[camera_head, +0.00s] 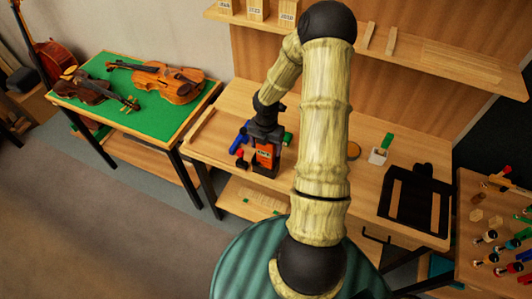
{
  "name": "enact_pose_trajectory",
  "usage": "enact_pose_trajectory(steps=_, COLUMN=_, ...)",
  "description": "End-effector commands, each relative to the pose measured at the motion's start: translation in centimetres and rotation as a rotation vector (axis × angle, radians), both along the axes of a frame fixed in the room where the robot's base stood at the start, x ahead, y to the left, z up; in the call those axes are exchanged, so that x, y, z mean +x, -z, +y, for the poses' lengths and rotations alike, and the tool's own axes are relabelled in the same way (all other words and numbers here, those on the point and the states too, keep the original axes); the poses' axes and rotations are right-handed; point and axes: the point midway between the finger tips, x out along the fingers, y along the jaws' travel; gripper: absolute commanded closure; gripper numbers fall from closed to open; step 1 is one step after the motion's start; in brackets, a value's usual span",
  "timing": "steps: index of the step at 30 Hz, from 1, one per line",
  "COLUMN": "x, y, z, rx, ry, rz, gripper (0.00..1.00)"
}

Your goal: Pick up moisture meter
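A small upright orange and black device with a pale marking (265,155), which looks like the moisture meter, is on the left part of the wooden workbench. My gripper (264,135) points down right at its top, and the two overlap in this view. The fingertips are too dark and small to make out, so I cannot tell whether they are around the device or just above it. I cannot tell whether the device rests on the bench or is held.
Blue, red and green tools (240,143) lie close beside the device. A green-topped table (115,75) with violins stands left. A shelf (430,58) hangs behind.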

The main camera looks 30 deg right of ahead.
Motion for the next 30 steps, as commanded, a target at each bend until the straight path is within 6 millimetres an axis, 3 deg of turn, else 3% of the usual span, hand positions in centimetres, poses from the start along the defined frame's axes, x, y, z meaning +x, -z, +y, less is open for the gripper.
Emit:
enact_pose_trajectory(steps=1, x=0.0, y=0.0, z=0.0, rx=0.0, ry=0.0, rz=0.0, gripper=0.38)
enact_pose_trajectory(steps=6, x=0.0, y=0.0, z=0.0, rx=0.0, ry=0.0, rz=0.0, gripper=0.71)
enact_pose_trajectory(steps=17, x=0.1, y=-0.8, z=0.0, rx=0.0, ry=0.001, rz=-0.004, gripper=0.72)
enact_pose_trajectory(steps=30, x=0.1, y=-8.4, z=-0.1, rx=-0.002, ry=0.003, rz=-0.004, gripper=0.72)
